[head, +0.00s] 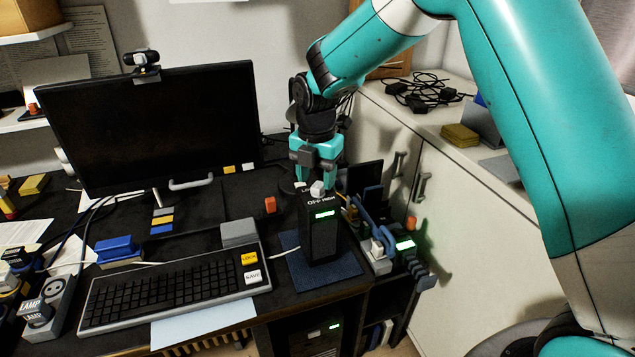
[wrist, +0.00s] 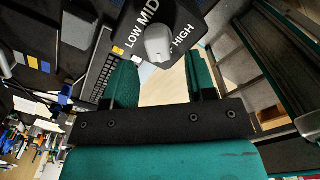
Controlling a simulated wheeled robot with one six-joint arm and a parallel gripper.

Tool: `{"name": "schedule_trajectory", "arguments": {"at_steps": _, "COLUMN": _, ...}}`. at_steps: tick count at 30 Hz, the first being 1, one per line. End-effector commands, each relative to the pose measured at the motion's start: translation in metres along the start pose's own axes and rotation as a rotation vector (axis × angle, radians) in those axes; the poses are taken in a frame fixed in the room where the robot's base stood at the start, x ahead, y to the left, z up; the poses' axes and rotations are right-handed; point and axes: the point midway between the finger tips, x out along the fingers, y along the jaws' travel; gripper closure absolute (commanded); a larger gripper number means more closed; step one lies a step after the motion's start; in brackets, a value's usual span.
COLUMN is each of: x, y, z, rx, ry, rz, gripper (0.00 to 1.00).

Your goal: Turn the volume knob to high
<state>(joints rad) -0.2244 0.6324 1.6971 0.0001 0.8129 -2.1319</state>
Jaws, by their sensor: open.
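The volume knob (wrist: 158,43) is light grey and sits on top of a black box, with LOW, MID and HIGH printed around it in the wrist view. Which mark it points to I cannot tell. In the head view the knob (head: 317,188) shows as a small pale piece on the upright black box (head: 321,232), which has a green lit display. My gripper (head: 315,173) points down just above and behind the box top. Its teal fingers are open and empty; in the wrist view the gripper (wrist: 162,75) has the knob ahead of the gap between its fingertips, apart from them.
The box stands on a dark blue mat (head: 342,275) near the desk's front edge. A monitor (head: 155,120) and a keyboard (head: 170,292) are to the left. A blue-grey rack of devices (head: 380,245) stands close on the right, beside a white cabinet (head: 465,215).

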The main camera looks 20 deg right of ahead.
Motion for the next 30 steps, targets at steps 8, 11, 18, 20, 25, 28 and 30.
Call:
{"name": "schedule_trajectory", "arguments": {"at_steps": 8, "x": 0.023, "y": 0.0, "z": 0.0, "rx": 0.0, "ry": 0.0, "rz": 0.001, "gripper": 0.49}}
{"name": "schedule_trajectory", "arguments": {"at_steps": 11, "x": 0.025, "y": 0.0, "z": 0.0, "rx": 0.0, "ry": -0.001, "rz": 0.001, "gripper": 0.49}}
{"name": "schedule_trajectory", "arguments": {"at_steps": 18, "x": 0.024, "y": 0.0, "z": 0.0, "rx": 0.0, "ry": -0.001, "rz": 0.001, "gripper": 0.65}}
{"name": "schedule_trajectory", "arguments": {"at_steps": 20, "x": 0.024, "y": 0.0, "z": 0.0, "rx": 0.0, "ry": 0.0, "rz": 0.001, "gripper": 0.79}}
{"name": "schedule_trajectory", "arguments": {"at_steps": 25, "x": 0.024, "y": -0.002, "z": 0.002, "rx": 0.001, "ry": -0.001, "rz": 0.001, "gripper": 0.98}}
{"name": "schedule_trajectory", "arguments": {"at_steps": 28, "x": 0.024, "y": -0.001, "z": 0.001, "rx": 0.006, "ry": -0.001, "rz": 0.0, "gripper": 0.98}}
{"name": "schedule_trajectory", "arguments": {"at_steps": 30, "x": 0.024, "y": 0.0, "z": 0.001, "rx": 0.015, "ry": -0.001, "rz": 0.0, "gripper": 0.98}}
